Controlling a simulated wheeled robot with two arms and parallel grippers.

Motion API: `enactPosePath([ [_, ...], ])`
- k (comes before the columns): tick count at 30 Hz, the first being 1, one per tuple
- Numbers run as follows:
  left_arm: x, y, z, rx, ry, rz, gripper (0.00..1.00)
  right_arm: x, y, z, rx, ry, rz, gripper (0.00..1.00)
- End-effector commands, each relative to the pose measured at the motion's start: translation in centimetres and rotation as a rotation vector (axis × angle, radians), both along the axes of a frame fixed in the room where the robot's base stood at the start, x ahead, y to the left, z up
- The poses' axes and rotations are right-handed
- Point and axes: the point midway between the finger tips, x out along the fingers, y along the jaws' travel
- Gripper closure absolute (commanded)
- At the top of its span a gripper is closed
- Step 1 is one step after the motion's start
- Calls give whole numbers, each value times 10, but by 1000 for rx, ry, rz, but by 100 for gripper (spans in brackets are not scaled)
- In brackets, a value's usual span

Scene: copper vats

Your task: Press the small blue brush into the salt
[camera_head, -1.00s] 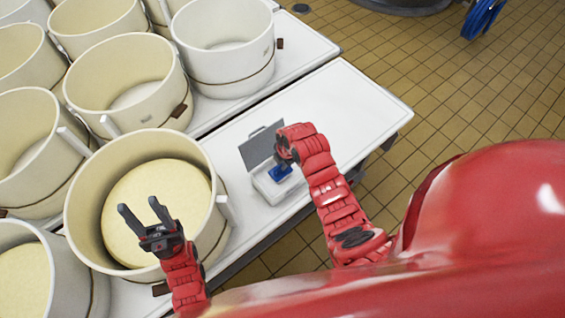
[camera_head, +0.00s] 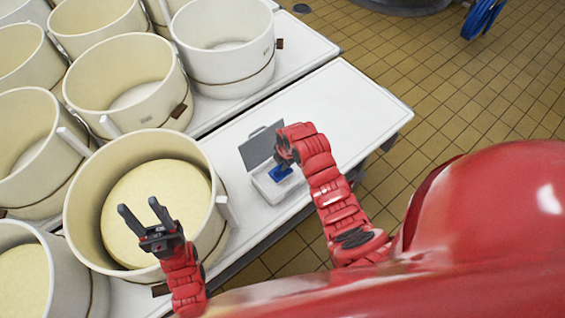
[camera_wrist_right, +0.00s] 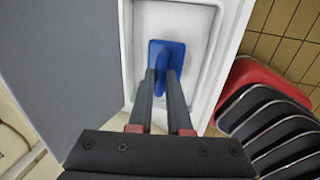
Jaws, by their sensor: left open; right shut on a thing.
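The small blue brush (camera_head: 280,172) is in my right gripper (camera_head: 285,158), over the white salt box on the table. In the right wrist view my right gripper (camera_wrist_right: 166,85) is shut on the handle of the blue brush (camera_wrist_right: 172,50), whose flat blue head faces down at the white salt (camera_wrist_right: 190,28) inside the box. The brush's underside is hidden, so I cannot tell whether it touches the salt. The box (camera_head: 268,195) has its grey lid (camera_head: 258,148) standing open on its far side. My left gripper (camera_head: 146,212) is open and empty over the vat holding a cheese wheel.
The near vat (camera_head: 80,205) holds a pale yellow cheese wheel (camera_head: 165,195). Several similar vats stand on the left and at the back. The white table (camera_head: 350,105) is clear to the right of the box. Tiled floor lies beyond its edge.

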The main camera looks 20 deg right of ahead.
Motion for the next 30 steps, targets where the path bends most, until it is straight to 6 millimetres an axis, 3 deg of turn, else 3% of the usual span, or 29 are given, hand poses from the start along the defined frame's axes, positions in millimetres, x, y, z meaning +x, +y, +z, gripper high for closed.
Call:
enactPosePath([
  [21,0,0,15,0,0,0,50,2,0,64,0,-5,1,100],
  [30,0,0,15,0,0,0,50,2,0,67,0,-5,1,100],
])
